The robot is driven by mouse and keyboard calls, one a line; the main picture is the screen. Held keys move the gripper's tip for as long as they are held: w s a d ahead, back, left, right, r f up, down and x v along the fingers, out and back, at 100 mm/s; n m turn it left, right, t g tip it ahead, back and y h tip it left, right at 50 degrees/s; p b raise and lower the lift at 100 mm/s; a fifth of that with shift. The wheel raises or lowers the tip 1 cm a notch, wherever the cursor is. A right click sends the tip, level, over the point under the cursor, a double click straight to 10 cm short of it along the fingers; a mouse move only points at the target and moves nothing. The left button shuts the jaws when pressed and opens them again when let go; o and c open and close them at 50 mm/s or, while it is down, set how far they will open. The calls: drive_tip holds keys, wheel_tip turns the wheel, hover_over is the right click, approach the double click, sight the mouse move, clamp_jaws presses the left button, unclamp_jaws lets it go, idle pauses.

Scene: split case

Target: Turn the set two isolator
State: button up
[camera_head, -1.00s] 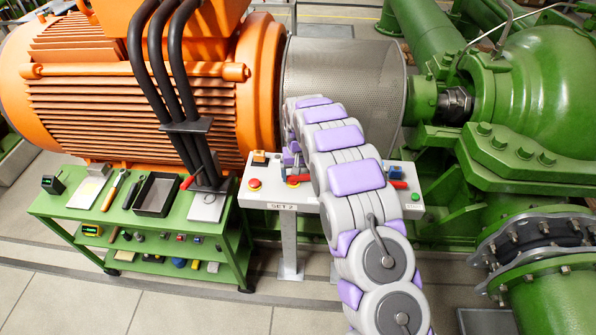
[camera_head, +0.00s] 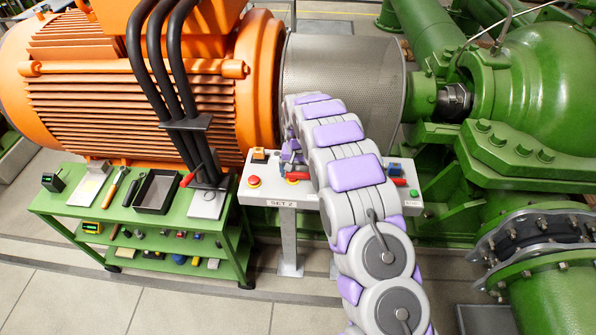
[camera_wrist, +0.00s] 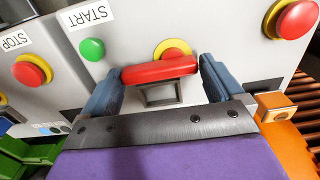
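The set two isolator shows in the wrist view as a red bar handle (camera_wrist: 160,69) in front of a yellow disc (camera_wrist: 173,48) on a pale grey panel. My gripper (camera_wrist: 160,85) has its two blue fingers spread, one beyond each end of the handle. The left finger looks very close to the handle's end; I cannot tell if it touches. In the head view the panel bears a "SET 2" label (camera_head: 283,204). The isolator's red and yellow parts (camera_head: 294,180) show there just left of my arm, which hides part of the panel.
Beside the isolator, in the wrist view, are a red emergency button (camera_wrist: 297,20), an orange block (camera_wrist: 275,107), a green START button (camera_wrist: 92,49) and a red STOP button (camera_wrist: 28,73). A green tool trolley (camera_head: 240,232) stands left of the panel; the orange motor (camera_head: 130,85) is behind.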

sight(297, 173)
drive_tip(key=shift+o, duration=0.4)
drive_tip(key=shift+a, duration=0.1)
wheel_tip(297, 173, up, 17)
drive_tip(key=shift+p, duration=0.45)
drive_tip(key=shift+r, duration=0.15)
